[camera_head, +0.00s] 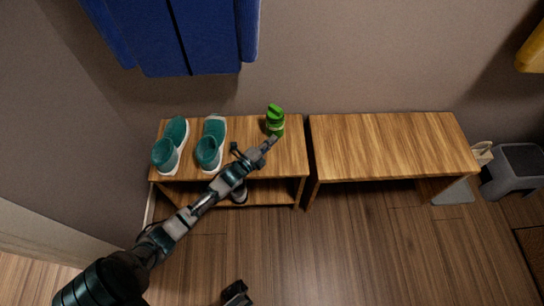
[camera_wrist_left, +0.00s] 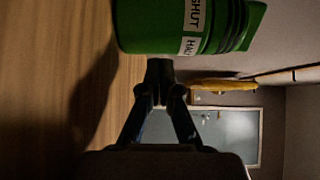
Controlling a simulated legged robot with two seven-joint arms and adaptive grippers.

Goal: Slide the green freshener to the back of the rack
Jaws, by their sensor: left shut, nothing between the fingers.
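The green freshener (camera_head: 275,121) stands upright near the back right corner of the left wooden rack (camera_head: 242,126). My left gripper (camera_head: 272,141) is shut and empty, with its fingertips right at the front side of the freshener. In the left wrist view the freshener (camera_wrist_left: 185,25) fills the top, with white labels on its side. The closed fingertips (camera_wrist_left: 159,68) are just below its body there, close to or touching it; I cannot tell which. A dark piece at the bottom of the head view (camera_head: 236,293) seems to be part of my right gripper, its fingers unclear.
A pair of teal shoes (camera_head: 211,145) (camera_head: 171,147) stands on the rack's left half. A second wooden bench (camera_head: 392,143) is close on the right. A blue garment (camera_head: 180,35) hangs on the wall above. A grey bin (camera_head: 515,170) stands at the far right.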

